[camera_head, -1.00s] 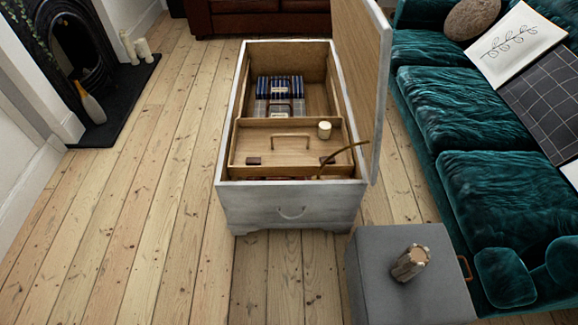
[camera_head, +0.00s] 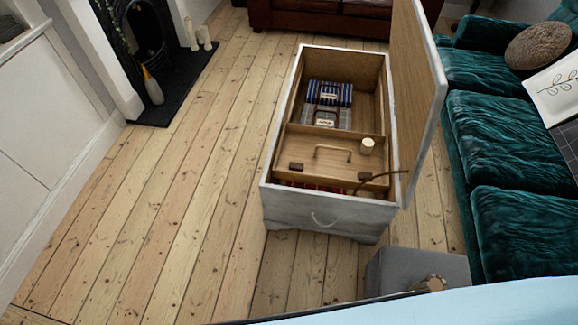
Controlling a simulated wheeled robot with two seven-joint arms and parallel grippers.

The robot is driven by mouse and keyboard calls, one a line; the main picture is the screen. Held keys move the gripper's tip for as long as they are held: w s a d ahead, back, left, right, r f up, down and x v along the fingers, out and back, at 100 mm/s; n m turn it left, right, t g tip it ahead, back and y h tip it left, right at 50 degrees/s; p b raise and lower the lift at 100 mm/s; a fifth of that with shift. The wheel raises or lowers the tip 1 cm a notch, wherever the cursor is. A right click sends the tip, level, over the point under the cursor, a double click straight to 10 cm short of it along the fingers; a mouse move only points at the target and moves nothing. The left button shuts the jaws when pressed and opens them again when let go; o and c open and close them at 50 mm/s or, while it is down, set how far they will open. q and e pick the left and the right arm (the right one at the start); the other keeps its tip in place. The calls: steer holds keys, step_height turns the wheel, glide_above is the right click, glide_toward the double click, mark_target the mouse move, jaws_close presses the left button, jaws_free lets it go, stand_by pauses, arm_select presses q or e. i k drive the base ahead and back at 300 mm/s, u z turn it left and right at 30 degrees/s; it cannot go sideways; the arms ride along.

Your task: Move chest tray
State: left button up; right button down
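The open chest (camera_head: 322,213) stands in the middle of the floor, grey-white outside and wooden inside. Its lid (camera_head: 418,95) is upright along the right side. A wooden tray (camera_head: 312,170) with a bar handle (camera_head: 333,152) sits across the near part of the chest. A small white candle-like cylinder (camera_head: 367,146) stands on the tray at its right. Below the tray's near edge, something red (camera_head: 305,186) shows in a narrow gap. Neither of my grippers is in view.
Folded striped cloths (camera_head: 330,94) lie in the chest's far part. A thin curved brown piece (camera_head: 385,176) sticks up at the near right corner. A grey stool (camera_head: 415,268) stands close in front, a green sofa (camera_head: 520,165) at right. Floorboards at left (camera_head: 170,210) are clear.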

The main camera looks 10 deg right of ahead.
mark_target(331, 157)
steer(key=i, duration=1.4)
steer(key=z, duration=0.7)
